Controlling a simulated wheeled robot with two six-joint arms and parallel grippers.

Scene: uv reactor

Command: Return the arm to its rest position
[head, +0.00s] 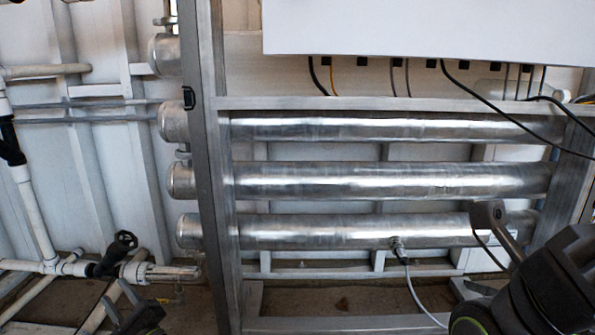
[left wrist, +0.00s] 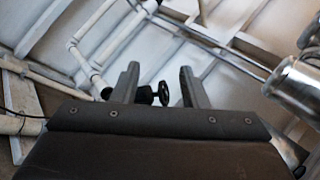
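My left gripper (head: 130,308) shows small and dark at the bottom left of the head view, low in front of the white piping. In the left wrist view its two fingers (left wrist: 158,70) stand apart with nothing held between them. A black valve handwheel (left wrist: 163,93) shows in the gap, beyond the fingers; I see no contact with it. Dark links of my right arm (head: 555,285) fill the bottom right of the head view. I cannot make out the right gripper's fingers there.
The black handwheel (head: 126,241) sits on white pipes (head: 35,215) at left. A metal frame post (head: 205,170) stands right of them. Steel reactor tubes (head: 370,180) run across the middle. A cable (head: 422,298) hangs from the lowest tube. A white cabinet (head: 425,28) is above.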

